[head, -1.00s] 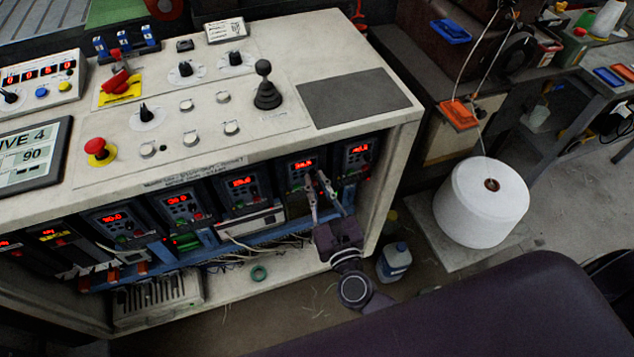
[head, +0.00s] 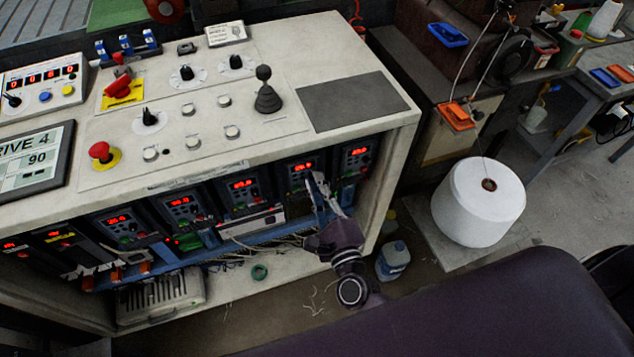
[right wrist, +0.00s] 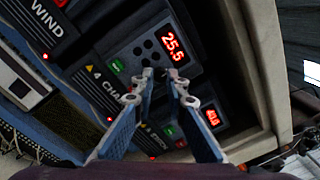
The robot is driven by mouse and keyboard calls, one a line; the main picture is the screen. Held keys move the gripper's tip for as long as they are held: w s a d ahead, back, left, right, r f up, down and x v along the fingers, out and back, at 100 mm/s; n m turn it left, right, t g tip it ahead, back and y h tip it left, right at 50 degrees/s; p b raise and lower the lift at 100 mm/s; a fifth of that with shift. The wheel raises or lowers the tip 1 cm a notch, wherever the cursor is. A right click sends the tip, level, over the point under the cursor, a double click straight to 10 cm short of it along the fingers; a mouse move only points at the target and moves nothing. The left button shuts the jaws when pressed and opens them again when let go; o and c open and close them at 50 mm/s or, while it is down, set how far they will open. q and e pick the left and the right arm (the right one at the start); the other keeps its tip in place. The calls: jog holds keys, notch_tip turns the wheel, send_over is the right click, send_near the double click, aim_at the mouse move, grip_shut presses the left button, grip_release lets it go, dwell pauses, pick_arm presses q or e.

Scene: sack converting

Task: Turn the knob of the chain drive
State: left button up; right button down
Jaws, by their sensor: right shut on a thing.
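The chain drive (head: 301,167) is a dark module with a red lit display in the row under the cabinet top. In the right wrist view its label starts "4 CHA" and the chain drive's display (right wrist: 173,47) reads 25.5. A green light shows beside the label. My right gripper (head: 318,178) reaches up to this module from the front. In the right wrist view the right gripper's fingertips (right wrist: 160,76) are shut on the small dark knob (right wrist: 160,71) below the display. The fingertips mostly hide the knob. My left gripper is not in view.
A neighbouring drive (head: 357,158) sits close on the right and another drive (head: 243,190) on the left. Loose wires hang below the row. A blue-white jug (head: 393,262) stands on the floor. A large white yarn cone (head: 478,205) stands right of the cabinet.

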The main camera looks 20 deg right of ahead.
jog(key=n+p, duration=0.1)
jog(key=n, duration=0.5)
jog(key=shift+p, duration=0.3)
dwell(0.4)
jog(key=c, duration=1.9)
grip_release()
jog(key=shift+c, duration=0.2)
jog(key=shift+s, duration=0.15)
jog(key=s, duration=1.1)
jog(key=shift+s+d+f, duration=0.2)
jog(key=shift+s, duration=0.2)
